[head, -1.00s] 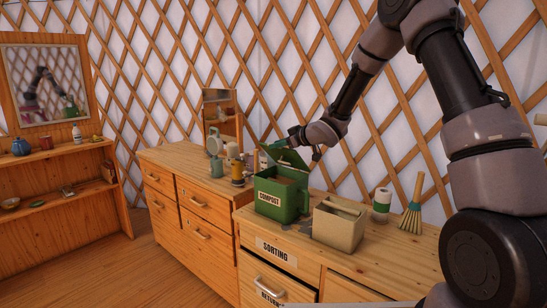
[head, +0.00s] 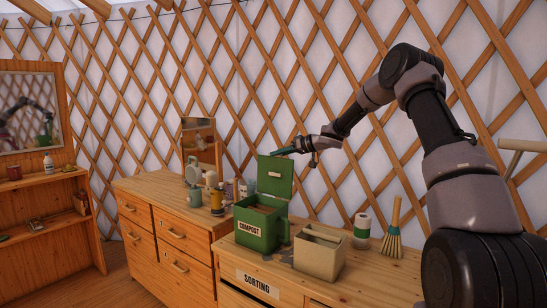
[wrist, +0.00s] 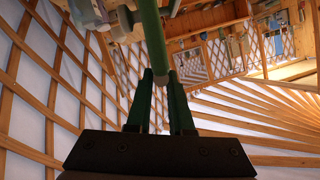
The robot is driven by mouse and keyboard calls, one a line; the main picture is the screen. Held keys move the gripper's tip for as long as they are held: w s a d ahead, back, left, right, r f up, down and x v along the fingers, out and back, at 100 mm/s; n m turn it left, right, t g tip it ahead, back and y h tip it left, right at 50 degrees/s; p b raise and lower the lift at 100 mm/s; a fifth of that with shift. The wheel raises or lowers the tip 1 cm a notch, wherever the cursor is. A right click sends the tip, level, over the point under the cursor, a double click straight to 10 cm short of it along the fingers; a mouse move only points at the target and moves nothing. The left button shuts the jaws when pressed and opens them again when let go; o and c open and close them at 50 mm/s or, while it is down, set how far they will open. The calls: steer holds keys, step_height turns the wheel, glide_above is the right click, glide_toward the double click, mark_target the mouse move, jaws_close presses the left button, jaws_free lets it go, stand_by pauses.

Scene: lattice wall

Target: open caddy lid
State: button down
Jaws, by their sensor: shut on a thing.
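The green compost caddy (head: 258,232) stands on the wooden counter, with a white COMPOST label on its front. Its green lid (head: 275,180) is swung up, close to upright at the back of the caddy, and the opening shows brown inside. My gripper (head: 282,151) is at the lid's top edge and shut on it. In the wrist view the lid shows edge-on as a green bar (wrist: 153,38) running down to between my fingertips (wrist: 162,75). The exact contact is partly hidden by the fingers.
A beige open bin (head: 318,256) stands right of the caddy. A paper roll (head: 361,232) and hand brush (head: 393,238) are further right. Mugs and jars (head: 217,198) stand on the left dresser near a small mirror. The lattice wall (head: 330,115) rises close behind the counter.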

steer(key=shift+w+d+f, duration=0.55)
steer(key=shift+w+d, duration=0.05)
steer(key=shift+w, duration=0.1)
steer(key=c, duration=0.8)
jaws_free()
steer(key=shift+w+f, duration=0.1)
steer(key=shift+r, duration=0.2)
steer(key=shift+d, duration=0.1)
steer(key=v, duration=1)
steer(key=shift+s+d, duration=0.2)
steer(key=shift+d, duration=0.05)
